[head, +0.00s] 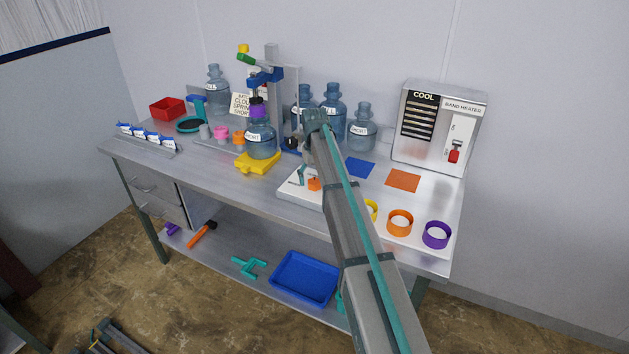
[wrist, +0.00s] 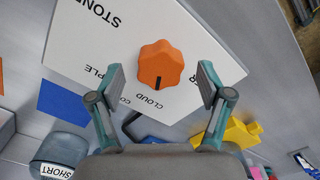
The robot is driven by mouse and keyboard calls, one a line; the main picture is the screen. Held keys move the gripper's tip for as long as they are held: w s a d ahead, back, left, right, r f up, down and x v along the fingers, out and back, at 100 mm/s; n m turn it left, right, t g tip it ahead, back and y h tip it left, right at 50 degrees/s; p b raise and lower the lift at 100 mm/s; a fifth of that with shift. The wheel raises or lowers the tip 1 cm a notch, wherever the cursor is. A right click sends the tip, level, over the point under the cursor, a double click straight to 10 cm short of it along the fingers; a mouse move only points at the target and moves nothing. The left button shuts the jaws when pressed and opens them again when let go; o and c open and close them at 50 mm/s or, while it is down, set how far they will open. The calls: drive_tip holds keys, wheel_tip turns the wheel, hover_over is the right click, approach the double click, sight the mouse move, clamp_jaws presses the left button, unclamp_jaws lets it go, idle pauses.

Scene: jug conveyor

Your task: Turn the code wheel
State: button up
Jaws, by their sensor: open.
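The code wheel is an orange lobed knob (wrist: 160,65) on a white plate (wrist: 95,45) lettered with words, including CLOUD; some words are partly hidden. Its black pointer mark faces the word CLOUD. In the head view the wheel (head: 314,184) sits on the white plate (head: 290,193) at the middle of the bench, partly behind my arm. My gripper (wrist: 162,82) is open, with one finger on each side of the wheel in the wrist view. I see gaps between the fingertips and the wheel; their height above the plate is hard to tell.
A yellow stand (head: 258,163) with a blue jug (head: 261,140) is left of the plate. Blue (head: 361,168) and orange (head: 403,180) mats lie to the right. Orange (head: 400,222) and purple (head: 437,235) rings are near the front edge. A heater box (head: 440,125) stands at the back right.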

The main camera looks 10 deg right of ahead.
sight(315, 181)
wheel_tip(315, 181, up, 11)
idle(0.4)
